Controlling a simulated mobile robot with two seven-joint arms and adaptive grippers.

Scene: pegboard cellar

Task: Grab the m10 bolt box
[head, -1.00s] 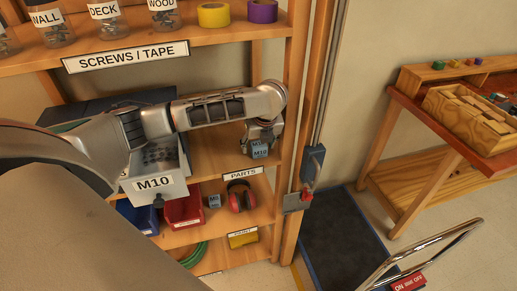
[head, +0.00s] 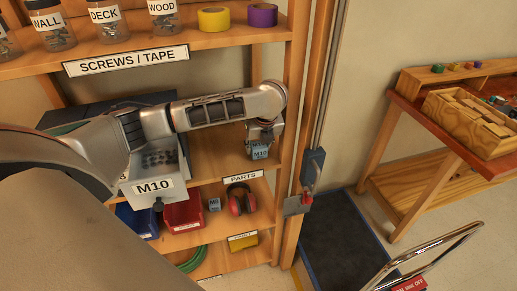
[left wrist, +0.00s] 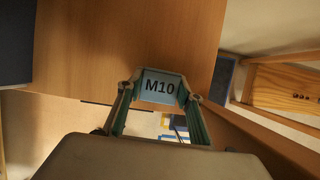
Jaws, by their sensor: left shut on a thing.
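The small blue-grey M10 box (head: 259,153) is at the end of my left arm, at the right end of the middle shelf. My left gripper (head: 262,133) is shut on it from above. In the left wrist view, the box (left wrist: 160,88) sits between the two fingers of the gripper (left wrist: 158,98), its M10 label facing the camera. I cannot tell whether its underside touches the shelf. A larger grey bin (head: 153,186), also labelled M10 and holding bolts, stands to the left, partly hidden by my arm. My right gripper is not in view.
A wooden post (head: 287,150) of the shelf stands close right of the gripper. Below are a red bin (head: 184,213), another small blue box (head: 214,204) and red ear muffs (head: 240,199).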

